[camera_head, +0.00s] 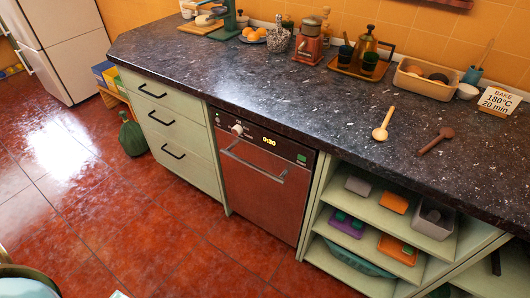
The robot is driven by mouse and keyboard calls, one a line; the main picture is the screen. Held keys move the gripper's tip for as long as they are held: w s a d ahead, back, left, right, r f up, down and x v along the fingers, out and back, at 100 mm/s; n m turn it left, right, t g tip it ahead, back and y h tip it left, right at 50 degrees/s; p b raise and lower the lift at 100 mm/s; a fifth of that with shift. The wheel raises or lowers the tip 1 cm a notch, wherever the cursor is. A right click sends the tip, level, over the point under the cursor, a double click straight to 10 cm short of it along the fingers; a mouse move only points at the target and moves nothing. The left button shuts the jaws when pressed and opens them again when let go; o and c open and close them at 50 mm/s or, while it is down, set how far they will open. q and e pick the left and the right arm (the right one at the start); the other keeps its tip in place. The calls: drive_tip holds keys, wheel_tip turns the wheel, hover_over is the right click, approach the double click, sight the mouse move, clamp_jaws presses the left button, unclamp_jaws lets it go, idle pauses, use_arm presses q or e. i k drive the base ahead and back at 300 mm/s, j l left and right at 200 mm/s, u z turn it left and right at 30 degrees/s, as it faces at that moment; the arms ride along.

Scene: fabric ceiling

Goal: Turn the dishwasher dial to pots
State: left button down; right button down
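The dishwasher (258,196) is built in under the dark counter, between the drawers and the open shelves. Its door is shut and has a long bar handle (252,163). A small pale dial (237,130) sits at the upper left of its front panel. Small marks surround the dial, but they are too small to read, so I cannot tell where it points. A lit display (269,141) beside it reads 0:30. A green patch (301,158) shows at the panel's right end. Neither of my grippers is in view.
The red tiled floor (190,245) before the dishwasher is clear. A green jug (132,135) stands by the drawers (170,125). Open shelves (375,213) hold several boxes. The counter (240,80) bears wooden spoons, a tray with a pot, a grinder and a bin.

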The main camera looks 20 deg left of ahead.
sight(237, 130)
drive_tip(key=u, duration=0.85)
